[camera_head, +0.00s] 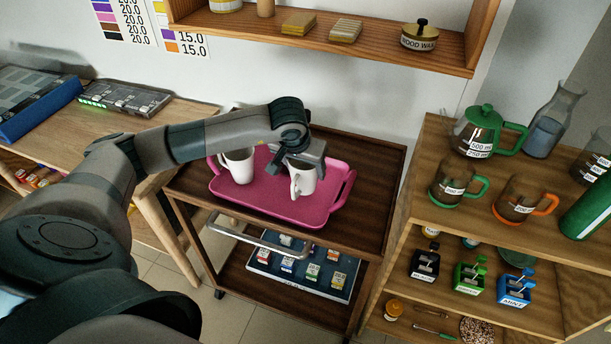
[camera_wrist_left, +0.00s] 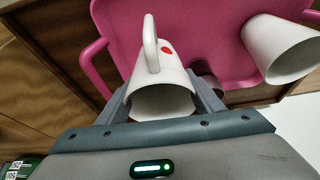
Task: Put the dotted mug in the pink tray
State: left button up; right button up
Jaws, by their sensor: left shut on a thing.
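The pink tray (camera_head: 262,208) lies on top of the dark wooden cart. My left gripper (camera_head: 303,170) reaches in over the tray and is shut on a white mug (camera_head: 302,184). The left wrist view shows this dotted mug (camera_wrist_left: 172,78) between my fingers (camera_wrist_left: 165,95), with a red dot beside its handle. It is over the tray's right half; I cannot tell whether its base touches the tray. A second white mug (camera_head: 239,167) stands on the tray to the left; it also shows in the left wrist view (camera_wrist_left: 280,50). My right gripper is not in view.
The cart top (camera_head: 375,165) is bare right of the tray. A wooden shelf unit (camera_head: 420,165) at the right holds a green-lidded teapot (camera_head: 480,135) and glass mugs. A wall shelf (camera_head: 330,50) hangs above. The tray's front part is clear.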

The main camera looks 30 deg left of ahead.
aim_at(306, 178)
pick_arm(q)
jog(key=shift+f+p, duration=0.9)
jog(key=shift+f, duration=1.05)
jog(key=shift+f, duration=0.15)
jog(key=o, duration=1.4)
jog(key=shift+c, duration=0.2)
